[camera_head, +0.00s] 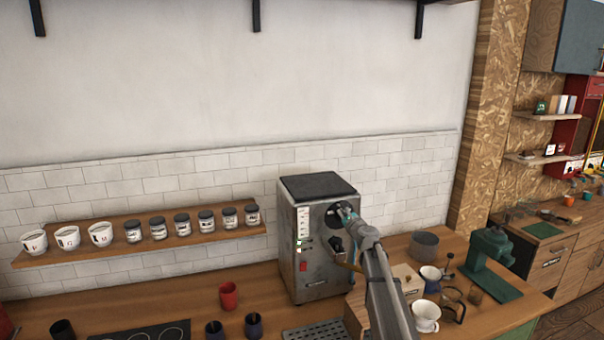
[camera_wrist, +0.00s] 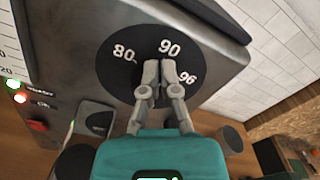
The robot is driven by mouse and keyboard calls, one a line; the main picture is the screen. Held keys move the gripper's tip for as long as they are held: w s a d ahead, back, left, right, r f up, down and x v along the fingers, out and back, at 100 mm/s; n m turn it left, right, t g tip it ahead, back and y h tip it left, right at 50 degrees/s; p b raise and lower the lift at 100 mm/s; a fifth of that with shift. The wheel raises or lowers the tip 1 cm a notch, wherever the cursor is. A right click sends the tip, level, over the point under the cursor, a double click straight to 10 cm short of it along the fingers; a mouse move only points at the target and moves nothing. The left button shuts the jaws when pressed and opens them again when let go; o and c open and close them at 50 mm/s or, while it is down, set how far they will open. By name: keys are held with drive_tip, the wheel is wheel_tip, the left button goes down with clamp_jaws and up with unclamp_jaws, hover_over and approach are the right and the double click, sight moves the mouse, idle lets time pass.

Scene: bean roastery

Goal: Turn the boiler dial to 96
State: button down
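The boiler dial (camera_wrist: 118,72) is a black disc marked 80, 90 and 96 on the front of the grey metal boiler machine (camera_head: 322,271). In the head view the dial (camera_head: 333,221) is partly behind my gripper (camera_head: 345,213). In the wrist view my gripper (camera_wrist: 160,68) has its two fingers close together at the dial's middle, just below the 90 mark. They appear closed on the dial's knob, which they mostly hide. The knob's pointer is not clearly visible. The 96 mark is right of the fingers, the 80 mark left.
A red switch (camera_head: 303,266) and small lights sit left of the dial. A wooden shelf (camera_head: 150,244) with cups and jars is on the wall left. A red cup (camera_head: 228,296) stands left of the machine; a green grinder (camera_head: 492,250) and white dripper (camera_head: 425,315) are right.

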drive_tip(key=shift+r+p, duration=0.4)
idle(0.4)
drive_tip(key=v, duration=0.6)
idle(0.4)
